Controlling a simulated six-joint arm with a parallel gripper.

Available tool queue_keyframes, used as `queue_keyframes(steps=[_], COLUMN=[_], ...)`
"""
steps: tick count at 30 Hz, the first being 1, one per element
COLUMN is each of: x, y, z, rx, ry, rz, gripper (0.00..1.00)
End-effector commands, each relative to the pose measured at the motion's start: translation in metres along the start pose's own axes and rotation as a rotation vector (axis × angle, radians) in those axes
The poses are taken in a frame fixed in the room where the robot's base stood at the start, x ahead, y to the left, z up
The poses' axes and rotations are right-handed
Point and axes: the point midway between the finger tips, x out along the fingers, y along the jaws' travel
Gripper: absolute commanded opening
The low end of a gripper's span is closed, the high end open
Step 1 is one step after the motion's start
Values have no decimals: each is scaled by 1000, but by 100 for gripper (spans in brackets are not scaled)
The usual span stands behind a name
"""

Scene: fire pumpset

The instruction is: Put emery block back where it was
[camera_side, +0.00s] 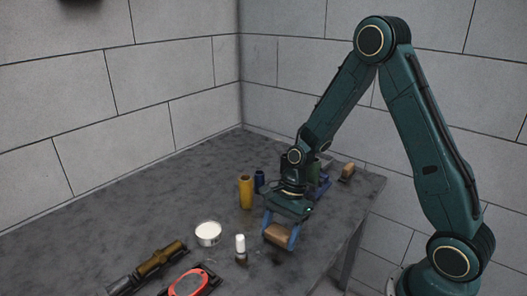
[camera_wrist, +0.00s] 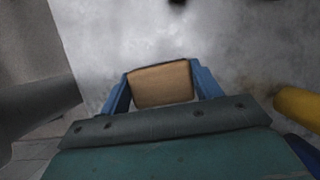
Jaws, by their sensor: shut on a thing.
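The emery block, a tan-brown block, is held between the two blue fingers of my gripper (camera_side: 280,231). In the side view the block (camera_side: 277,235) is over the right part of the grey table, with a dark patch on the tabletop just in front of it. I cannot tell whether its underside touches the table. In the wrist view the block (camera_wrist: 160,84) sits squarely between the fingers, with its broad face showing. My gripper points down, and its fingers are shut on the block's two sides.
A white-capped small bottle (camera_side: 240,248) and a white-filled round dish (camera_side: 208,233) stand left of the block. A yellow cylinder (camera_side: 246,192) and dark blue one (camera_side: 259,181) stand behind. A brown-topped item (camera_side: 347,171) is near the table's right edge. A brass-and-black tool (camera_side: 150,265) and red-rimmed device (camera_side: 190,283) lie front left.

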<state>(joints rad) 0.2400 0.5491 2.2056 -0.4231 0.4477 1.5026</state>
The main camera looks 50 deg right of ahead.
Motion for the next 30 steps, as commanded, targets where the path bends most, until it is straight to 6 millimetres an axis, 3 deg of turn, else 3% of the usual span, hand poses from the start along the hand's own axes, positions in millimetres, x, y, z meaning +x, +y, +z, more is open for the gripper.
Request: queue_keyframes(steps=[5, 6, 9, 23, 30], x=[3, 3, 3, -1, -21], y=[0, 0, 0, 0, -1], z=[-1, -1, -1, 0, 0], rx=[0, 0, 0, 0, 1], ry=[-1, 0, 0, 0, 0], rz=[0, 0, 0, -1, -4], gripper=[45, 65, 85, 85, 85])
